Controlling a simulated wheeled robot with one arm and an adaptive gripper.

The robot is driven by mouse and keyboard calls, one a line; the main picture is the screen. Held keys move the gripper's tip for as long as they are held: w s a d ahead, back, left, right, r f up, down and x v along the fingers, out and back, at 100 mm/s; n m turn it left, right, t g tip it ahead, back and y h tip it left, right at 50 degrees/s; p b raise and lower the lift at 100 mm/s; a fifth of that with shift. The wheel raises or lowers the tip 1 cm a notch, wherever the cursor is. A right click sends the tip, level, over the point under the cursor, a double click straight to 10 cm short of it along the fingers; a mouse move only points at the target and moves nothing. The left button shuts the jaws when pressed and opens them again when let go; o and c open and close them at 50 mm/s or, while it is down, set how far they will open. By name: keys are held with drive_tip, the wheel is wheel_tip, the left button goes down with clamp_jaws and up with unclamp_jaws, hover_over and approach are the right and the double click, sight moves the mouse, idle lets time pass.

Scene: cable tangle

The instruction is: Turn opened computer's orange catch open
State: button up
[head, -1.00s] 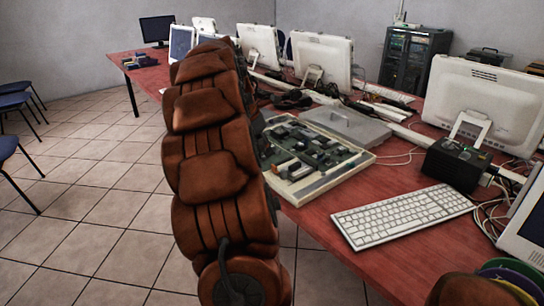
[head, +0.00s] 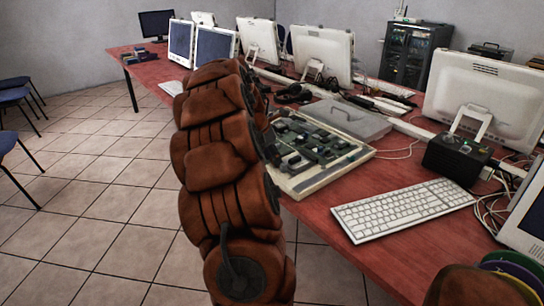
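The opened computer (head: 330,176) lies flat on the red table, a shallow pale case with a green board and dark parts inside. Its left side is hidden behind my brown arm. I cannot make out an orange catch in the head view; it may be hidden or too small to tell. My arm rises in front of the table's left edge, and its far end bends down behind its own links. My gripper does not show.
A grey lid with a handle (head: 347,119) lies behind the computer. A white keyboard (head: 402,210) lies at the front right, near a black box (head: 457,160). White monitors (head: 484,102), cables and headphones (head: 292,94) fill the back.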

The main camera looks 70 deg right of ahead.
drive_tip(key=shift+c, duration=0.4)
clamp_jaws()
